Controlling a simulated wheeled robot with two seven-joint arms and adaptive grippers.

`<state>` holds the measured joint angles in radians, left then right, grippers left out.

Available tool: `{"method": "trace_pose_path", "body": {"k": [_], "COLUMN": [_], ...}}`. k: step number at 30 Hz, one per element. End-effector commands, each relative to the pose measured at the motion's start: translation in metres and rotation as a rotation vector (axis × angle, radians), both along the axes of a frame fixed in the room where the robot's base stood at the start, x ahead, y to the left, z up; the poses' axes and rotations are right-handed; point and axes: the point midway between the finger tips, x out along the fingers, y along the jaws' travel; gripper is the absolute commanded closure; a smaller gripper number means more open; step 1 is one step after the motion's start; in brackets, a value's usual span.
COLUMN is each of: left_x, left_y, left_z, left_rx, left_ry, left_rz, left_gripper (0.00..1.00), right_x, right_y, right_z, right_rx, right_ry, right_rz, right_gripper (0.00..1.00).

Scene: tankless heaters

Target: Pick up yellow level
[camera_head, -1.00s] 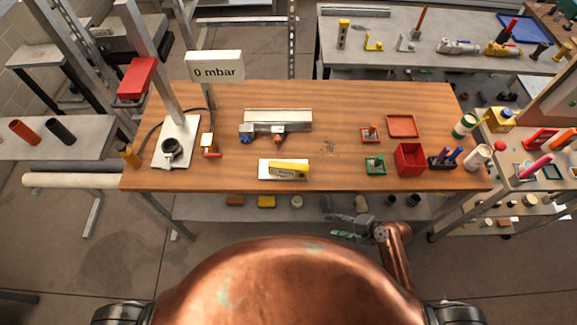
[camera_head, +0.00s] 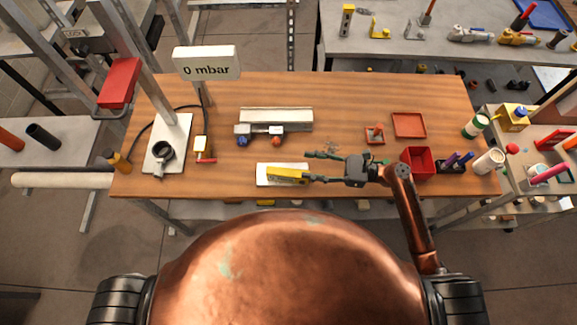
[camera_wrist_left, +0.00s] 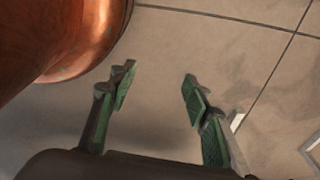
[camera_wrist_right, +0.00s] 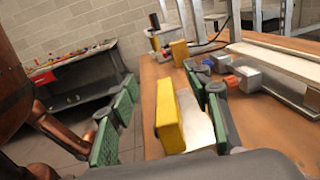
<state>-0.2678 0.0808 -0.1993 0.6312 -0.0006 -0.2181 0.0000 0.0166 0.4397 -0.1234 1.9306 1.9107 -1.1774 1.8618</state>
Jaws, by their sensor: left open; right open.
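The yellow level (camera_head: 286,175) lies on a white pad (camera_head: 264,184) near the front edge of the wooden table. My right gripper (camera_head: 312,168) reaches in from the right, low over the table, with its open fingers pointing left at the level's right end. In the right wrist view the level (camera_wrist_right: 168,118) shows as a yellow block between the open green-padded fingers of my right gripper (camera_wrist_right: 160,125), nearer the right one. I cannot tell whether a finger touches it. My left gripper (camera_wrist_left: 158,95) is open and empty above bare floor.
Behind the level stands a metal device with a blue and a red knob (camera_head: 272,122). A white-based stand (camera_head: 168,145) with a 0 mbar sign (camera_head: 207,66) is at left.

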Motion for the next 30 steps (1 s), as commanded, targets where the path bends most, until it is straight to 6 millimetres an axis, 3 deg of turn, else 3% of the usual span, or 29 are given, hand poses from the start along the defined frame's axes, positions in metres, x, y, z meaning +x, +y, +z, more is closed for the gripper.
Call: {"method": "trace_pose_path", "body": {"k": [3,6,9,11,21,26,30], "left_x": [-0.012,-0.042,-0.069,-0.075,-0.024,-0.020,-0.030], "left_y": [0.000,0.001,0.002,0.002,-0.001,-0.001,-0.001], "left_z": [-0.005,-0.009,-0.012,-0.013,-0.005,-0.002,-0.002], "left_rx": [0.000,0.002,0.003,0.003,-0.001,-0.002,0.000], "left_ry": [0.014,0.049,0.083,0.090,0.025,0.021,0.034], "left_rz": [0.003,0.011,0.018,0.019,0.006,0.005,0.008], "left_gripper": [0.56,0.56,0.56,0.56,0.56,0.56,0.56], "right_x": [0.001,0.003,0.004,0.004,0.007,0.011,0.013], "right_y": [0.002,0.003,0.003,0.003,0.036,0.061,0.073], "right_z": [-0.028,-0.049,-0.066,-0.072,-0.067,-0.068,-0.069], "right_rx": [0.002,0.002,0.001,0.001,0.002,0.000,0.000], "right_ry": [0.007,0.008,0.006,0.005,0.002,0.003,0.004], "right_rz": [0.003,0.004,0.004,0.004,0.002,0.001,0.001], "right_gripper": [0.55,0.55,0.55,0.55,0.55,0.55,0.55]}}
